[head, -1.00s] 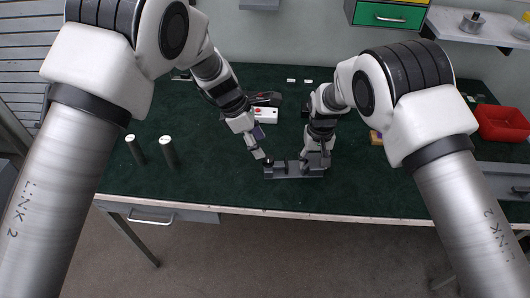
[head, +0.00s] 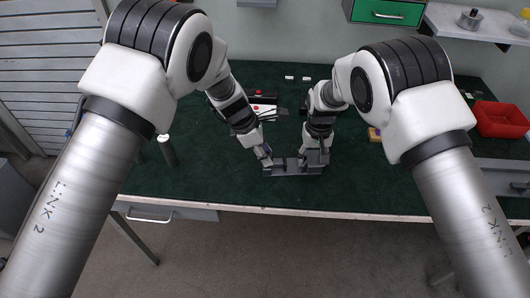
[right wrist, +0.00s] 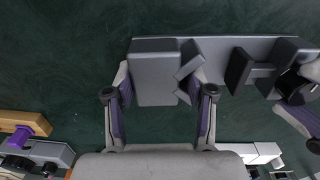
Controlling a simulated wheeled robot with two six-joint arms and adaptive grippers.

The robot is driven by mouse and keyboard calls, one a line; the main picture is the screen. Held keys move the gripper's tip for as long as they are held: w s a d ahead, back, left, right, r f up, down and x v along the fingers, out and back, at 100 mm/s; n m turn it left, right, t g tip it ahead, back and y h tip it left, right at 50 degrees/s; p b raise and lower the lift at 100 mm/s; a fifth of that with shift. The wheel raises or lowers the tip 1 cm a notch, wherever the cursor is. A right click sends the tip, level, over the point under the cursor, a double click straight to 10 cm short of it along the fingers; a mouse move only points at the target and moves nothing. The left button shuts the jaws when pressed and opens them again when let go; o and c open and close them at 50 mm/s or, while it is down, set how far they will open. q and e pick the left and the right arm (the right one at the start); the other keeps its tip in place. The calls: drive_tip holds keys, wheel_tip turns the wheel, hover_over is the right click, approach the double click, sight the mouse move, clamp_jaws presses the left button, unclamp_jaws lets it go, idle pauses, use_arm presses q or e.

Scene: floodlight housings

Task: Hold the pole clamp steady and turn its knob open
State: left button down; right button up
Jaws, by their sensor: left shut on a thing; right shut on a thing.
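The grey pole clamp (head: 292,172) lies along the green table near its front edge. In the right wrist view it is a long bar (right wrist: 225,48) with upright blocks on it. My right gripper (head: 318,158) is shut on the large grey block (right wrist: 155,78) at one end of the clamp, with a finger on each side. My left gripper (head: 267,161) is at the clamp's other end, shut on the dark knob (right wrist: 288,84), which its fingers mostly hide. Its fingers also show at the right edge of the right wrist view.
A dark white-topped cylinder (head: 167,150) stands to the left. A red bin (head: 500,121) is at the right. A yellowish block (head: 375,134) lies right of my right arm.

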use_arm(q)
drive_tip(key=c, duration=0.8)
unclamp_jaws()
drive_tip(key=shift+o, duration=0.2)
drive_tip(key=v, duration=1.2)
drive_tip(key=shift+d, duration=0.1)
use_arm(e)
drive_tip(key=o, duration=1.3)
